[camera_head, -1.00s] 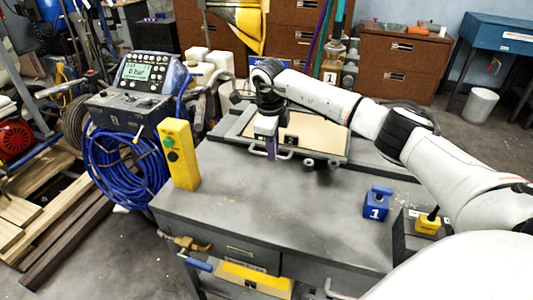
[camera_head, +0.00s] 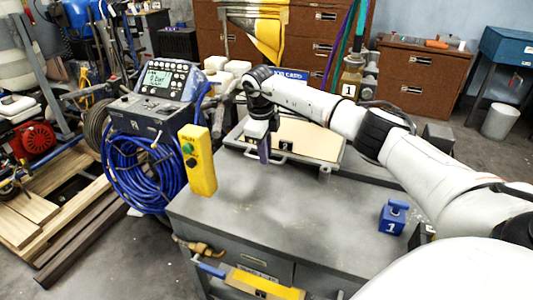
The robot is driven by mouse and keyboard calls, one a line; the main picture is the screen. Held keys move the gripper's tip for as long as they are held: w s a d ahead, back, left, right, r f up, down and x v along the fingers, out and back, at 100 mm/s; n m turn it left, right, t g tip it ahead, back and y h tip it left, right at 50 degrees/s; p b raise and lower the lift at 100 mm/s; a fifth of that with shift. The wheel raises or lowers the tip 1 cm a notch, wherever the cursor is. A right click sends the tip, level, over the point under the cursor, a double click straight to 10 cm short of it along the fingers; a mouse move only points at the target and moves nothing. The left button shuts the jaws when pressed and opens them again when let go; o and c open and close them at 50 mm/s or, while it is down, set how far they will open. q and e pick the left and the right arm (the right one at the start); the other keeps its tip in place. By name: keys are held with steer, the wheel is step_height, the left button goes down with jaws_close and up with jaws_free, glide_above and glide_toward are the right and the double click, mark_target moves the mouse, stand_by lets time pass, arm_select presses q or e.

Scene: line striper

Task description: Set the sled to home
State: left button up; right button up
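A framed board (camera_head: 308,137) with a beige top lies at the back of the grey workbench. A bar handle with a small black plate (camera_head: 286,146) runs along its front edge. I cannot tell for certain which part is the sled. My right gripper (camera_head: 264,152) points down at the front left of the board, just left of the black plate. Its dark purple fingers look close together, but whether they are open or shut on something is unclear. A yellow button box (camera_head: 197,165) with a green button stands on the bench's left edge. My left gripper is out of view.
A blue block marked 1 (camera_head: 392,217) stands on the bench at right, near my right arm. A console with a screen (camera_head: 165,80) and a coiled blue hose (camera_head: 140,172) are left of the bench. The bench top's middle (camera_head: 285,205) is clear.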

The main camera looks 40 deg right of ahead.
steer(key=shift+o, duration=1.3)
steer(key=shift+w+a, duration=0.1)
steer(key=v, duration=1)
steer(key=shift+r, duration=0.2)
steer(key=shift+f, duration=0.1)
